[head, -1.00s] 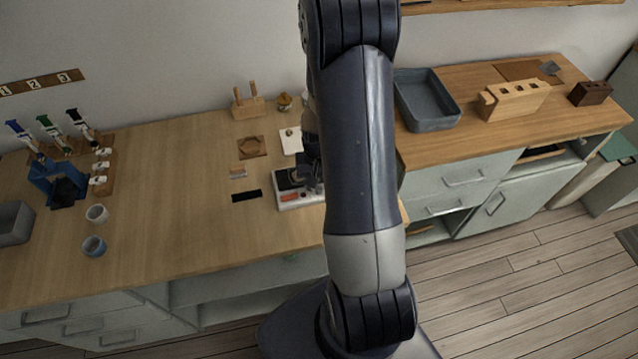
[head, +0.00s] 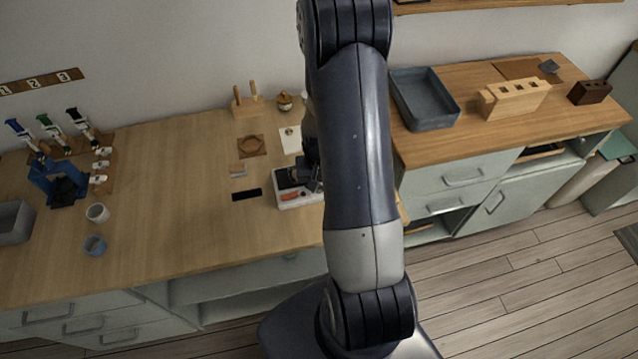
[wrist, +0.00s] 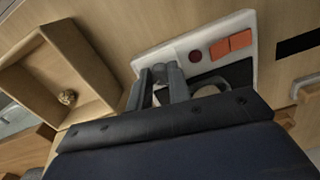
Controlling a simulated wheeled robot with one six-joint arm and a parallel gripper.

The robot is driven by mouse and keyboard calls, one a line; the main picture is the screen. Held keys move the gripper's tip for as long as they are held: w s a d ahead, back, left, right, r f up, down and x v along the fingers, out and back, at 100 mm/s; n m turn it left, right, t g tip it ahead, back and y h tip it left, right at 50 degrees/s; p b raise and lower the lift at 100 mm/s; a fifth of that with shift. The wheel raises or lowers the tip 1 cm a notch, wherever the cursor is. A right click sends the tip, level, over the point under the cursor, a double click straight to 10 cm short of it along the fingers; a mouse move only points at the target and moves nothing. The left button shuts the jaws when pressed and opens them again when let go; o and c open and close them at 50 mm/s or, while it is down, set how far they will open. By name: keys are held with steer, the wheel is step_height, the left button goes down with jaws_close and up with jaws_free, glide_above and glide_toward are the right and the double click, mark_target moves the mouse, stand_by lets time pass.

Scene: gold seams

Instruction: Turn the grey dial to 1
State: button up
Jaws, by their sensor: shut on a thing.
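A white device (wrist: 250,28) lies on the wooden worktop. In the wrist view it has two orange-red squares (wrist: 230,43), a dark red round spot (wrist: 195,56) and a black area partly behind my gripper. It also shows in the head view (head: 290,204), partly covered by my arm. My gripper (wrist: 166,72) is at the device's near left part, its fingers close together around a small grey piece that seems to be the grey dial (wrist: 159,69). The fingers hide most of the dial, and I cannot read its pointer or any numbers.
A wooden box (wrist: 28,68) with a small gold-brown lump (wrist: 68,97) is left of the device in the wrist view. A black strip (head: 247,194) lies left of the device. A blue-grey tray (head: 425,100) is on the right counter.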

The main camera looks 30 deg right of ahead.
steer(key=shift+n, duration=0.3)
jaws_close()
steer(key=shift+f+n+b, duration=0.1)
steer(key=shift+n+b, duration=0.8)
steer(key=shift+b, duration=0.1)
steer(key=n+b, duration=0.1)
steer(key=n, duration=0.1)
steer(key=shift+n+b, duration=0.3)
steer(key=shift+n, duration=0.1)
steer(key=n+b, duration=0.1)
steer(key=n, duration=0.2)
steer(key=shift+d+n+b, duration=0.1)
steer(key=shift+n+b, duration=0.2)
steer(key=shift+b, duration=0.05)
steer(key=n+b, duration=0.1)
steer(key=n, duration=0.2)
steer(key=shift+n, duration=0.3)
steer(key=n+b, duration=0.2)
steer(key=n, duration=0.4)
steer(key=shift+w+d, duration=0.1)
steer(key=n+b, duration=0.1)
steer(key=n, duration=0.4)
steer(key=shift+n, duration=0.3)
